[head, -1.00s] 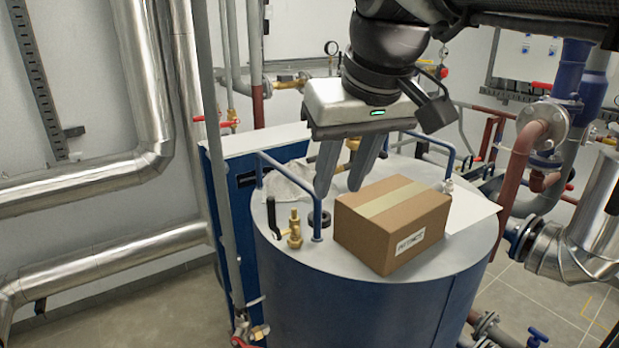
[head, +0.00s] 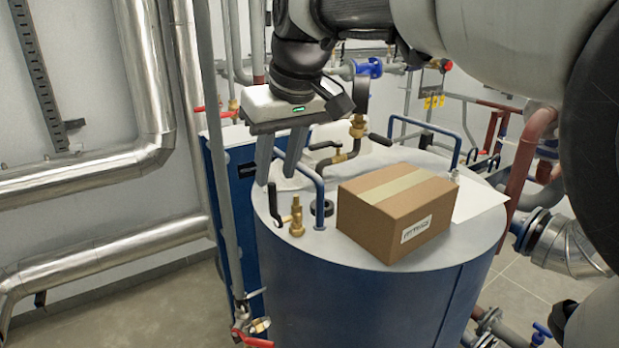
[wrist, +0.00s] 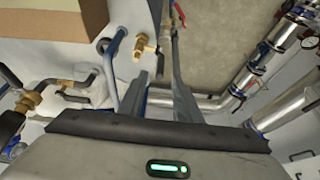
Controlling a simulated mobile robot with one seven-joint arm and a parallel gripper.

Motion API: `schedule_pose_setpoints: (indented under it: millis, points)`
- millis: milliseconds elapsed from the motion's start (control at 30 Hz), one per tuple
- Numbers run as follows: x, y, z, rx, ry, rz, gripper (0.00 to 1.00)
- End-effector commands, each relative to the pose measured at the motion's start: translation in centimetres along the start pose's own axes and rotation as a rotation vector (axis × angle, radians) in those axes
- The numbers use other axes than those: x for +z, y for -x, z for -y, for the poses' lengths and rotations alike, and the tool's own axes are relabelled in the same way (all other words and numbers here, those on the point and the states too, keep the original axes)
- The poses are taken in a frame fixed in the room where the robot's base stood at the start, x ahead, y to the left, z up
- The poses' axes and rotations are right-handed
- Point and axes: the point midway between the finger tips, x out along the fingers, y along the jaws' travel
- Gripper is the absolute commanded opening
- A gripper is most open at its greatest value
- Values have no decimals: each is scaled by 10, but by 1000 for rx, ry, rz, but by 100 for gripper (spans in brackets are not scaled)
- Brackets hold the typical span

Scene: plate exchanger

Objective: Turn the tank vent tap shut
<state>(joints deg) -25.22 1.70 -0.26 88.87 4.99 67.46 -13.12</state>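A small brass tap (head: 296,216) stands at the front left of the blue tank's top (head: 375,256). Its black lever (head: 273,203) stands upright on the left side of the brass body. The brass tap also shows in the wrist view (wrist: 144,47), beyond the fingers. My gripper (head: 276,178) is above and slightly behind the lever, pointing down. The fingers look clear of the tap.
A cardboard box (head: 398,212) sits on the tank right of the tap. A blue rail (head: 319,196) rises close behind the tap, with a black ring (head: 322,208) beside it. Other brass fittings (head: 357,128) stand farther back. A grey vertical pipe (head: 217,160) passes at the left.

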Motion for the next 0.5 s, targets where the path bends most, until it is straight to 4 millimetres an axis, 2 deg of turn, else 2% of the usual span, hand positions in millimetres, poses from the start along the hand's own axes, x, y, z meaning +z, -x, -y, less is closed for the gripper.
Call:
schedule_pose_setpoints:
  millis: [33,200,333,500]
  points:
    - [2,-13,1,-1,0,5,31]
    - [1,-43,0,-1,0,3,31]
    - [1,-56,0,0,-1,2,31]
    - [0,-64,0,0,-1,0,31]
